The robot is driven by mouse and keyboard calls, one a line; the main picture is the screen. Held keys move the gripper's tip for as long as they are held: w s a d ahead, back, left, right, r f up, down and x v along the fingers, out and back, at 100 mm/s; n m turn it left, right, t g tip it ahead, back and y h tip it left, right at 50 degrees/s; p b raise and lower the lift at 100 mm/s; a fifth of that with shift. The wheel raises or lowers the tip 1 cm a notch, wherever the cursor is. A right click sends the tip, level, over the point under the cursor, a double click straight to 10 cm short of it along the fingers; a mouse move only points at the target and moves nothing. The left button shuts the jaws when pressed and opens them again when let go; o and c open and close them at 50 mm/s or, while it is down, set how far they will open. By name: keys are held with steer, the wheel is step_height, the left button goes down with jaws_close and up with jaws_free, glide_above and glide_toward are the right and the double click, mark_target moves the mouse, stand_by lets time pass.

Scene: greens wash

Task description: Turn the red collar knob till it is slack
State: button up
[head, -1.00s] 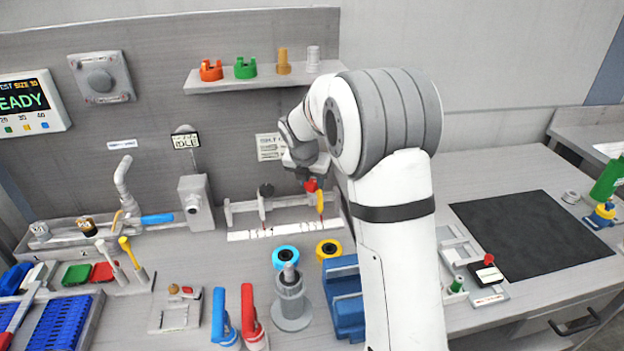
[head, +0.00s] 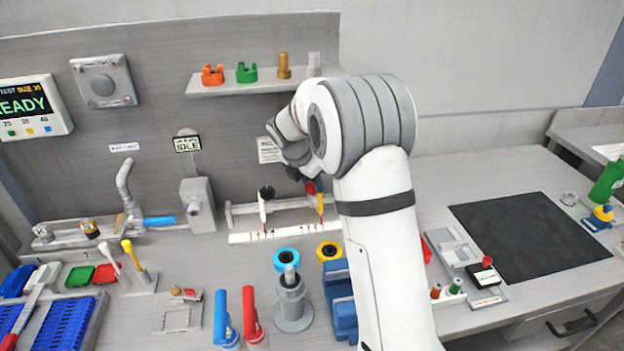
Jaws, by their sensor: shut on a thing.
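The red collar knob (head: 311,188) sits at the top of the yellow pointer (head: 320,206) on the right part of a grey rail at the back of the bench. Only part of the knob shows beneath my gripper. My gripper (head: 306,178) is at the knob, shut on it, with the wrist tilted over it from above; the fingertips are mostly hidden by my wrist. A black knob (head: 266,192) with a white pointer stands to the left on the same rail (head: 243,209). A white scale strip (head: 285,231) runs in front.
A shelf (head: 250,86) with several coloured parts is above. Blue (head: 287,256) and yellow (head: 328,251) rings, a grey post (head: 292,305) and a blue block (head: 340,300) stand in front. A dark mat (head: 530,235) lies clear at right.

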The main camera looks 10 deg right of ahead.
mark_target(269, 191)
steer(key=m+g+p, duration=0.1)
steer(key=m, duration=0.2)
steer(key=m+g+p, duration=0.1)
steer(key=m, duration=0.2)
steer(key=shift+w+a+r+h+p, duration=0.1)
steer(key=shift+w+h+p, duration=0.05)
steer(key=shift+h+p, duration=0.2)
stand_by(0.4)
steer(key=o, duration=1)
steer(key=shift+a+r, duration=0.15)
steer(key=shift+r, duration=0.15)
steer(key=a, duration=0.4)
steer(key=a+b, duration=0.1)
steer(key=a, duration=0.3)
steer(key=s+a+b, duration=0.1)
steer(key=a, duration=0.3)
steer(key=shift+r, duration=0.2)
steer(key=shift+c, duration=0.2)
